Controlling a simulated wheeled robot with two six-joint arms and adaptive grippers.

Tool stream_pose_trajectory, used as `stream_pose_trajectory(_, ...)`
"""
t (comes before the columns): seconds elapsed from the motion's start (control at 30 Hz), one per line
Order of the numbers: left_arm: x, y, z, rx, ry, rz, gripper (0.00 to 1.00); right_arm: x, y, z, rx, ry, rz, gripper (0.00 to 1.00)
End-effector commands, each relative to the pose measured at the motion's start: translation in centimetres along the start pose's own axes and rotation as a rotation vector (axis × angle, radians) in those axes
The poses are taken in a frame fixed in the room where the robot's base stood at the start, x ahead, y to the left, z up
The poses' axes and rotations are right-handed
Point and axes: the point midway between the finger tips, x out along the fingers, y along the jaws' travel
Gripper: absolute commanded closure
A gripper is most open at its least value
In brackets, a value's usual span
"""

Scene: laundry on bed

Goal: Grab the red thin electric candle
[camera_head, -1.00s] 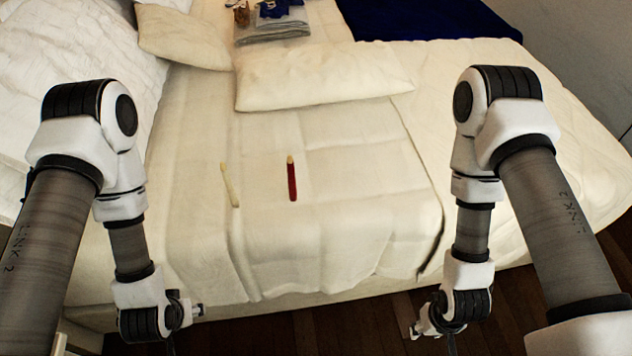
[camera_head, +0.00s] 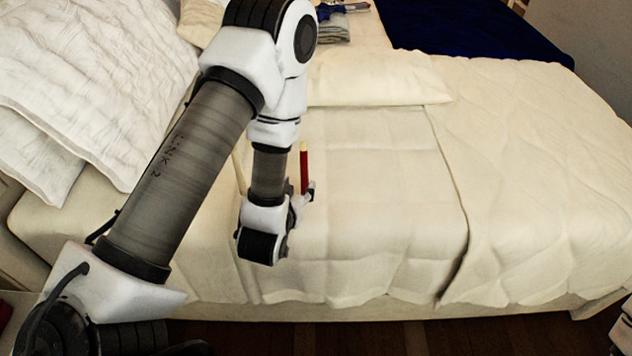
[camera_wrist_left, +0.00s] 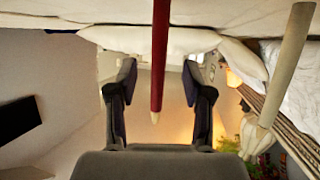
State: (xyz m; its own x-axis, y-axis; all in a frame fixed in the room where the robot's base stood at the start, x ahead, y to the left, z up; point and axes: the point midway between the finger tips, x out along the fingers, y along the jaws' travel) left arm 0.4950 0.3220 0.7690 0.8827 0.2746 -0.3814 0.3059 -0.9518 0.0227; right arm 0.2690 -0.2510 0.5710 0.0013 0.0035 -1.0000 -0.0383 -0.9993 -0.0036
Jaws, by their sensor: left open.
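The red thin candle (camera_head: 304,168) with a pale tip lies on the cream bed cover. Its near end is hidden behind my left gripper (camera_head: 307,193), which is at that end. In the left wrist view, the red candle (camera_wrist_left: 160,50) runs down between the two spread fingers of the left gripper (camera_wrist_left: 159,80), with a gap on each side. The fingers are open and hold nothing. A cream candle (camera_head: 238,170) lies to the left, partly hidden by my left arm; it also shows at the right of the left wrist view (camera_wrist_left: 290,65). My right gripper is not visible.
A cream pillow (camera_head: 380,78) lies beyond the candles. Folded grey cloth (camera_head: 335,30) and a dark blue blanket (camera_head: 470,30) are at the back. A rumpled white cover (camera_head: 90,75) is at left. The bed right of the red candle is clear.

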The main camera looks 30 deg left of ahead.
Motion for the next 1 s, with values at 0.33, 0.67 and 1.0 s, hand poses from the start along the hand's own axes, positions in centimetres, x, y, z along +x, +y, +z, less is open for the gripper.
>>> stream_pose_trajectory(0.33, 5.5, -0.2, 0.7, 0.0, 0.001, 0.0, 0.49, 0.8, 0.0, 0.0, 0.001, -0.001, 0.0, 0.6)
stream_pose_trajectory(0.67, 6.8, -0.1, 0.8, 0.002, -0.002, 0.002, 0.53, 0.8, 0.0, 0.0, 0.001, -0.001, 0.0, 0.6)
stream_pose_trajectory(1.0, 6.8, -0.1, 0.8, 0.002, -0.002, 0.002, 1.0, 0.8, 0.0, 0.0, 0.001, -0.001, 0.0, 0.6)
